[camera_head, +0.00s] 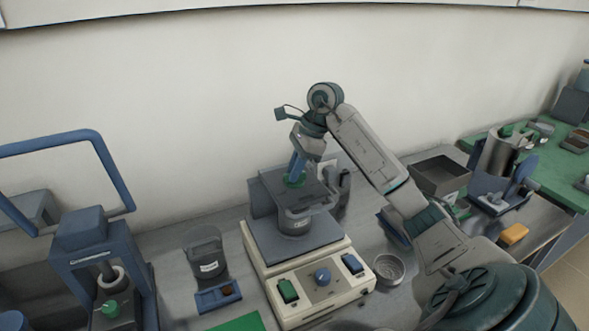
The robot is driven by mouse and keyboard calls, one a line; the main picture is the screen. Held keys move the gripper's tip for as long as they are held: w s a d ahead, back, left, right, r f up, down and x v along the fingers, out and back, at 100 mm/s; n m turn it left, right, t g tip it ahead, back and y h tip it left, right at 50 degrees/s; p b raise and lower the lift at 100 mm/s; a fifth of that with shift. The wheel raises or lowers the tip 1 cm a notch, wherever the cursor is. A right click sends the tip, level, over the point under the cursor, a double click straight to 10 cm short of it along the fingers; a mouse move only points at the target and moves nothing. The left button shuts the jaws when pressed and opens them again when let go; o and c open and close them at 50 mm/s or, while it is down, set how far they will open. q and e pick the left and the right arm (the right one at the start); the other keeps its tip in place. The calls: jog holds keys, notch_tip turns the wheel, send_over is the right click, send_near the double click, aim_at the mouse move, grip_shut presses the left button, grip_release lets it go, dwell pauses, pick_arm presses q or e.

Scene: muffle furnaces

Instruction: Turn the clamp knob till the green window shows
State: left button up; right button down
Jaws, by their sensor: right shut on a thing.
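A cream bench machine (318,297) with a dark top plate stands on the bench. A dark clamp plate (275,185) lies over a grey pot (294,222) on it. My right gripper (295,177) points down from above and is shut on the clamp knob. The fingers cover part of the knob. I cannot make out a separate green window. My left gripper is out of view.
A labelled dark beaker (205,255) and a small blue tray (218,297) stand left of the machine. A blue-framed press (90,255) is further left. A round metal dish (388,269) and an open grey box (440,174) are to the right. The wall is close behind.

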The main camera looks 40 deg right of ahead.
jog(key=shift+f+m+b, duration=0.2)
jog(key=shift+m+b, duration=0.4)
jog(key=shift+r+m+t+h, duration=0.2)
jog(key=shift+m+t+h, duration=0.15)
jog(key=shift+m, duration=0.25)
jog(key=c, duration=1.4)
grip_release()
jog(key=shift+c, duration=0.2)
